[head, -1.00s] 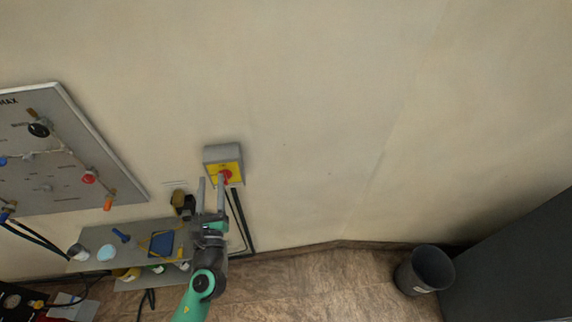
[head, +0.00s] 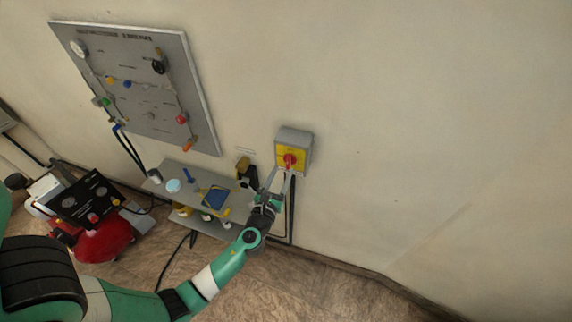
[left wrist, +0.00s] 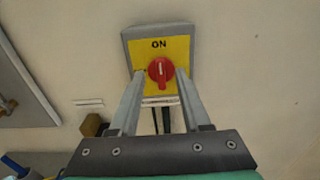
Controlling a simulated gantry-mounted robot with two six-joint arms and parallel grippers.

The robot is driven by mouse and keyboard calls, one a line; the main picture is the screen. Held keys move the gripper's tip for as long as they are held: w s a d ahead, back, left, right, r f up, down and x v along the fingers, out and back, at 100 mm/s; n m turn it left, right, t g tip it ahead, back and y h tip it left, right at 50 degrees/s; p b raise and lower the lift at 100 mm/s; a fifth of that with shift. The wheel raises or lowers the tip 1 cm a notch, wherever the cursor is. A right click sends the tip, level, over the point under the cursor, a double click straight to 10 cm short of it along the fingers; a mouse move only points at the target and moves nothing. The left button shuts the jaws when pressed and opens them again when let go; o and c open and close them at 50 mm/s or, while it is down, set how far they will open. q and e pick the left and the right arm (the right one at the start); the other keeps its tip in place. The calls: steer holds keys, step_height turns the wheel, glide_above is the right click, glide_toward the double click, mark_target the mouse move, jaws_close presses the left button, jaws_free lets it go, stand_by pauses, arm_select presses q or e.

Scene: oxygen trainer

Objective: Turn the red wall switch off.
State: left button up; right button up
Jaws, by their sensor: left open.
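The red wall switch (head: 290,160) is a round red knob on a yellow plate in a grey box on the wall. In the left wrist view the red knob (left wrist: 161,69) sits below the word ON, and its pale mark stands upright. My left gripper (head: 279,180) is open just below the box in the head view. In the left wrist view its two fingers (left wrist: 156,82) reach up on either side of the knob, apart from each other. I cannot tell whether they touch it. My right gripper is not in view.
A grey panel (head: 150,100) with coloured valves hangs on the wall to the left. A grey shelf (head: 168,189) with small items is below it. A red compressor (head: 103,240) stands on the floor at left. The wall right of the switch is clear.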

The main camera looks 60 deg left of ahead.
mark_target(287, 161)
arm_select(q)
steer(key=x, duration=0.4)
steer(key=shift+w, duration=0.1)
jaws_close()
